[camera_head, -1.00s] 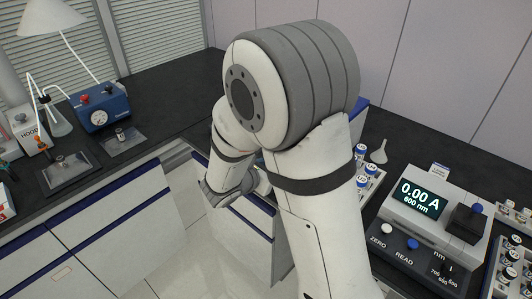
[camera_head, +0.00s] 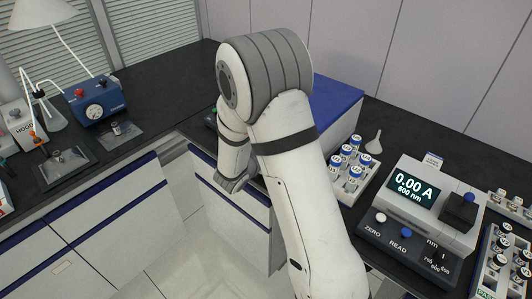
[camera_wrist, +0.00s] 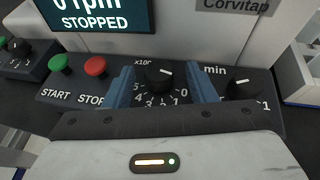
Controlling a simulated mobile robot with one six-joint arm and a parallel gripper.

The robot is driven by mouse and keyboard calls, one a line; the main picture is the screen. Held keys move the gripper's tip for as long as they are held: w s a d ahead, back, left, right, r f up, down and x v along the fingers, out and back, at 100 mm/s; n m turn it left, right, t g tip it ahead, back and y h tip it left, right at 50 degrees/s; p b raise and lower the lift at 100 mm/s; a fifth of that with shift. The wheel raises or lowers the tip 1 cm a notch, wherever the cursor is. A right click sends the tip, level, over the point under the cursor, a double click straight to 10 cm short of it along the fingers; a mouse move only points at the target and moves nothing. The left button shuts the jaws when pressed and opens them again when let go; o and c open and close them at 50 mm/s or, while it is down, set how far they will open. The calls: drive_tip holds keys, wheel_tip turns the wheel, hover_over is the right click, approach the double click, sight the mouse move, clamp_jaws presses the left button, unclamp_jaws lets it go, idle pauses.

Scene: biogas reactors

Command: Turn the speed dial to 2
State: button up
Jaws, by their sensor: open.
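In the wrist view the black speed dial (camera_wrist: 160,75) sits on a dark sloped panel, marked "x100" above and with numbers from 0 to 5 around its lower side. Its white pointer mark faces right, near the 0 end; the exact setting is hard to read. My gripper (camera_wrist: 160,88) has its blue fingers apart, one on each side of the dial. I cannot tell whether they touch it. The display (camera_wrist: 95,14) reads "STOPPED" with its upper part cut off. In the head view my arm hides the panel.
Red stop button (camera_wrist: 95,66), green start button (camera_wrist: 56,64) and the "min" dial (camera_wrist: 243,87) flank the speed dial. In the head view a blue-topped box (camera_head: 338,102) stands behind my arm, with a vial rack (camera_head: 350,172) and a photometer (camera_head: 430,205) to the right.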

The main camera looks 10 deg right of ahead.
drive_tip(key=c, duration=0.9)
drive_tip(key=shift+a, duration=0.25)
drive_tip(key=shift+c, duration=0.4)
drive_tip(key=shift+d, duration=0.2)
drive_tip(key=m+g+h, duration=0.1)
drive_tip(key=m+g, duration=0.1)
drive_tip(key=m+g+h, duration=0.1)
drive_tip(key=m+g, duration=0.1)
drive_tip(key=w+m+g+h+p, duration=0.1)
drive_tip(key=m+g+h, duration=0.1)
drive_tip(key=shift+a, duration=0.25)
drive_tip(key=m+g, duration=0.5)
drive_tip(key=g, duration=0.1)
drive_tip(key=shift+w+f+m+g+h, duration=0.1)
drive_tip(key=shift+w+m+g+h, duration=0.2)
drive_tip(key=shift+m, duration=0.1)
drive_tip(key=o, duration=1)
